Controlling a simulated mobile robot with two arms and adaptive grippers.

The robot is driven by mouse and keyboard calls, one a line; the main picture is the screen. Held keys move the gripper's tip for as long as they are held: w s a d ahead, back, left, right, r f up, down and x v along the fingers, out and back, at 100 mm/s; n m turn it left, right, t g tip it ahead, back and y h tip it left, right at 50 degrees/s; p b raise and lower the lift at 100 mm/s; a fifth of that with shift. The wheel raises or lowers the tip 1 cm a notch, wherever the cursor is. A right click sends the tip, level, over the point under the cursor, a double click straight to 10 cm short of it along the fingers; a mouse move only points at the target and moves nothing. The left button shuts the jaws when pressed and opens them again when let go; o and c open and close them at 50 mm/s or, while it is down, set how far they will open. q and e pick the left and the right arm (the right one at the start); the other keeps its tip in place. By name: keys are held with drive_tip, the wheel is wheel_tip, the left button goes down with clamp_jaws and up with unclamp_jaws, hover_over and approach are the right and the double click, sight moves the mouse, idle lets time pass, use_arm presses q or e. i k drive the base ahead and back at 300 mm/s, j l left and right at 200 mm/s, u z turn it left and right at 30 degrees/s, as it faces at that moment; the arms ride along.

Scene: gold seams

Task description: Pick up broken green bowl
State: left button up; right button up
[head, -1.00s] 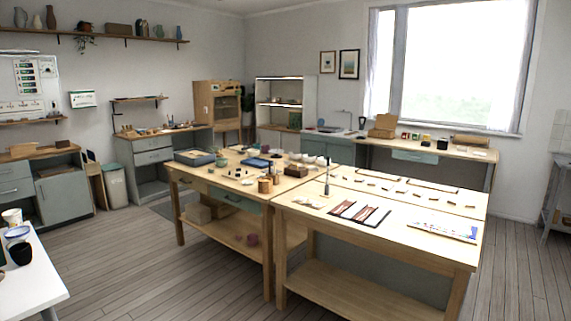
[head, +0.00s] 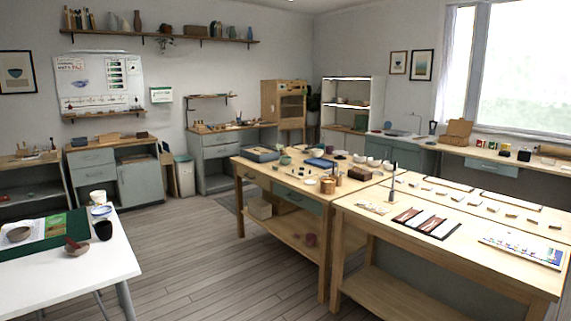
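I cannot make out for certain a broken green bowl from this distance. A small green vessel (head: 285,159) stands on the far part of the central wooden worktable (head: 262,178); I cannot tell whether it is broken. On the white table (head: 120,262) at the left, a grey-brown bowl (head: 18,234) sits on a sheet, and another small bowl (head: 76,250) has a reddish stick-like thing at it. Neither of my grippers is in view.
A green mat (head: 30,248), a dark cup (head: 103,230) and a white cup (head: 98,197) are on the white table. A nearer wooden worktable (head: 450,250) fills the right. Open wooden floor (head: 190,270) lies between the tables. Grey cabinets line the back wall.

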sight(285, 161)
drive_tip(key=i+j, duration=0.2)
drive_tip(key=i, duration=0.4)
drive_tip(key=i+j+u, duration=0.1)
drive_tip(key=i, duration=0.55)
drive_tip(key=i+j, duration=0.2)
drive_tip(key=i, duration=0.4)
drive_tip(key=i+j, duration=0.1)
drive_tip(key=i, duration=0.4)
drive_tip(key=i+z, duration=0.1)
drive_tip(key=i, duration=0.4)
drive_tip(key=i+j, duration=0.2)
drive_tip(key=i, duration=0.3)
drive_tip(key=i+j+z, duration=0.1)
drive_tip(key=i, duration=0.35)
drive_tip(key=i+j, duration=0.2)
drive_tip(key=i, duration=0.3)
